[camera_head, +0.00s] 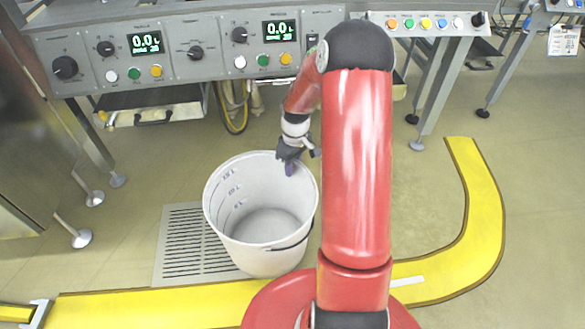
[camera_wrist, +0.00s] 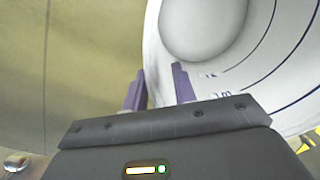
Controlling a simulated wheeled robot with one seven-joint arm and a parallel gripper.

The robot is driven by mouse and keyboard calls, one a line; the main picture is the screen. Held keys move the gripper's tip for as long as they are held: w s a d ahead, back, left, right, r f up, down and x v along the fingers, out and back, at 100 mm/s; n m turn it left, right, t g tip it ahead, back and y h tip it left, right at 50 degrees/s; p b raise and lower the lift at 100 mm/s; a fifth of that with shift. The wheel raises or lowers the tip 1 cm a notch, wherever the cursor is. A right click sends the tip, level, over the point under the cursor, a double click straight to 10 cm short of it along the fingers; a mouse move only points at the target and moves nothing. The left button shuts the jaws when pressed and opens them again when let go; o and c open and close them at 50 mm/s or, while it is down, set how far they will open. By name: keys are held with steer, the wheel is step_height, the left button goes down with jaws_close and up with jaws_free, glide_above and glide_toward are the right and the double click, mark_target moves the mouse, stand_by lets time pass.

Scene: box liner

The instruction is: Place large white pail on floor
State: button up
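The large white pail (camera_head: 223,205) stands upright, or nearly so, low over the floor grate in the head view, open end up. I cannot tell from this angle whether its base touches the floor. My gripper (camera_head: 290,167) is at the pail's far right rim. In the wrist view, the two purple fingertips of my gripper (camera_wrist: 158,80) are apart. The left one is outside the pail and the right one inside, with the wall of the pail (camera_wrist: 235,70) between them. A gap shows beside the wall. The pail's inside looks empty.
A floor grate (camera_head: 182,245) lies by the pail. A yellow floor strip (camera_head: 150,308) runs in front and curves up at the right. A control panel bench (camera_head: 190,50) stands behind on metal legs. Floor is open at the right.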

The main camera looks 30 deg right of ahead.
step_height(320, 180, up, 13)
steer(key=p, duration=0.3)
steer(key=s+a+r+m+t+h, duration=0.1)
steer(key=s+a+r, duration=0.25)
steer(key=r, duration=0.25)
steer(key=s+a+r+m+t+h, duration=0.1)
steer(key=s+a+r, duration=0.25)
steer(key=r, duration=0.25)
steer(key=s+a+r+m+t, duration=0.1)
steer(key=s+a+r+t, duration=0.1)
steer(key=s, duration=0.6)
steer(key=s+a+r+m+t+y, duration=0.1)
steer(key=s+a+r, duration=0.3)
steer(key=s, duration=0.4)
steer(key=shift+s+m+t, duration=0.4)
steer(key=shift+m+t, duration=0.1)
steer(key=shift+m, duration=0.2)
step_height(320, 180, up, 9)
steer(key=p, duration=0.9)
